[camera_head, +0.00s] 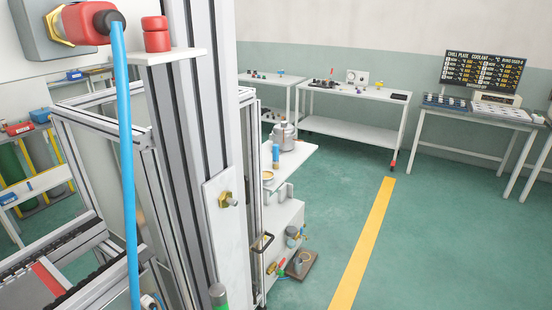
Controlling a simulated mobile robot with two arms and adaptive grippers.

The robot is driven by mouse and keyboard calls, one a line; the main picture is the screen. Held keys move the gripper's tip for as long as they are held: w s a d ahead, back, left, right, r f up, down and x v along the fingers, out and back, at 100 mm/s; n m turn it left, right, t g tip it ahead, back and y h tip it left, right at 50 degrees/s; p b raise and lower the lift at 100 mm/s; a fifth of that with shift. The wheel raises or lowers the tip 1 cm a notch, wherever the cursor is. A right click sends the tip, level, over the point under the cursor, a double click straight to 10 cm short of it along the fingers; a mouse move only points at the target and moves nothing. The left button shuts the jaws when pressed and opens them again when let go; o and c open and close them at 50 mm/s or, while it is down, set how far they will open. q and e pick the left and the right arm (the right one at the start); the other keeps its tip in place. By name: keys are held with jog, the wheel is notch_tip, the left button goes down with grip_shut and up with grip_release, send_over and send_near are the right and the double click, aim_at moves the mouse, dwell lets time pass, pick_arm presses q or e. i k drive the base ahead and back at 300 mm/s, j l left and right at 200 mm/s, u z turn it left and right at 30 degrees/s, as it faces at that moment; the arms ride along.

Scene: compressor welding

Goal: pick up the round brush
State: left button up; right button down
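I cannot make out a round brush for certain. A white side shelf (298,158) holds a grey metal pot (284,136), a small upright blue cylinder (276,156) and a shallow yellowish dish (267,175). The small items on the far tables are too small to identify. Neither of my grippers is in view.
A metal profile frame (180,120) with a blue hose (126,170) blocks the left. A white table (350,90) and a table with a display board (483,75) stand at the back. Green floor along the yellow line (365,240) is clear. Small parts lie low beside the frame.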

aim_at(275, 161)
jog(key=i+l, duration=0.15)
jog(key=l, duration=0.2)
jog(key=i+l+u, duration=0.15)
jog(key=l, duration=0.2)
jog(key=i+l, duration=0.2)
jog(key=l, duration=0.2)
jog(key=i+l+u, duration=0.15)
jog(key=l, duration=0.2)
jog(key=i+l, duration=0.15)
jog(key=l, duration=0.25)
jog(key=u, duration=0.05)
